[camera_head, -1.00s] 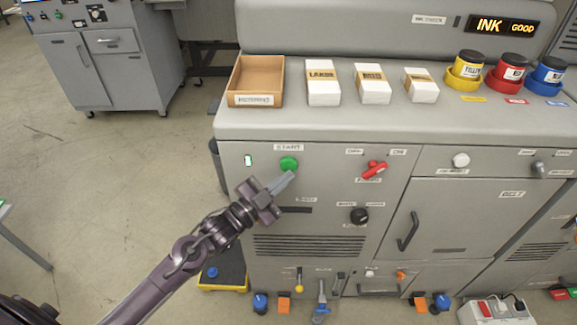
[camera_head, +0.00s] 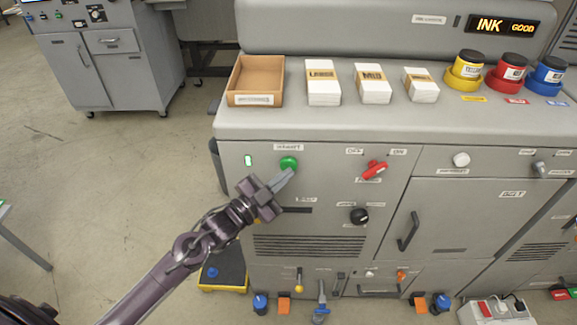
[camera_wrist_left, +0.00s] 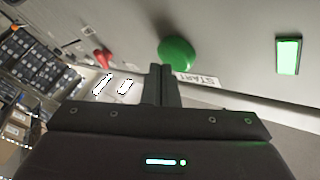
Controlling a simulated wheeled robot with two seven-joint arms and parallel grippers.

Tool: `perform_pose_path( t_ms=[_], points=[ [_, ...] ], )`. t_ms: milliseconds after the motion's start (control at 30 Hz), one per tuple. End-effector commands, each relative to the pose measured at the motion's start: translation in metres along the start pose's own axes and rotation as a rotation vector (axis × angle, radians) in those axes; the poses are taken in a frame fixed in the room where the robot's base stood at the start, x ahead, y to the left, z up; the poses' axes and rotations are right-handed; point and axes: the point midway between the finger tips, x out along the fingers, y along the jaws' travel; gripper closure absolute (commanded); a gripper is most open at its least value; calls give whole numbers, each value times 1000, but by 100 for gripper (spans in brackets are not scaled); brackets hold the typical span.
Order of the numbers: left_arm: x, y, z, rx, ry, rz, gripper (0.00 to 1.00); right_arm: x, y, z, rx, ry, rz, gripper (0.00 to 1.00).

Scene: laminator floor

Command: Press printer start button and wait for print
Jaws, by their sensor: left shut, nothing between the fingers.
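The printer is a grey machine with a front panel (camera_head: 330,235). Its round green start button (camera_head: 288,163) sits at the panel's upper left under a START label (camera_head: 289,147). My left gripper (camera_head: 290,172) is shut and empty, its fingertips at the lower edge of the button in the head view. In the left wrist view the green button (camera_wrist_left: 177,52) stands just beyond the fingertips (camera_wrist_left: 161,70); I cannot tell whether they touch. The START label (camera_wrist_left: 200,80) shows beside it. My right gripper is not in view.
A lit green indicator (camera_head: 248,160) is left of the button. A red switch (camera_head: 374,170) and black knob (camera_head: 359,216) are to its right. An open brown tray (camera_head: 256,99) and wrapped card stacks (camera_head: 322,97) stand on top. The display (camera_head: 503,26) reads INK GOOD.

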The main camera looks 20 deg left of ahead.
Motion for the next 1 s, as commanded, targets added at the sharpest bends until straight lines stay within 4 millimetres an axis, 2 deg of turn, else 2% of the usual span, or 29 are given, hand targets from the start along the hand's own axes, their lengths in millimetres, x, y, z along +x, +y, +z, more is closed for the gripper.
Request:
perform_pose_path(
  t_ms=[1000],
  points=[
    [8, -6, 6, 1, 1, -1, 100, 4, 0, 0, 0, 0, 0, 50]
  ],
)
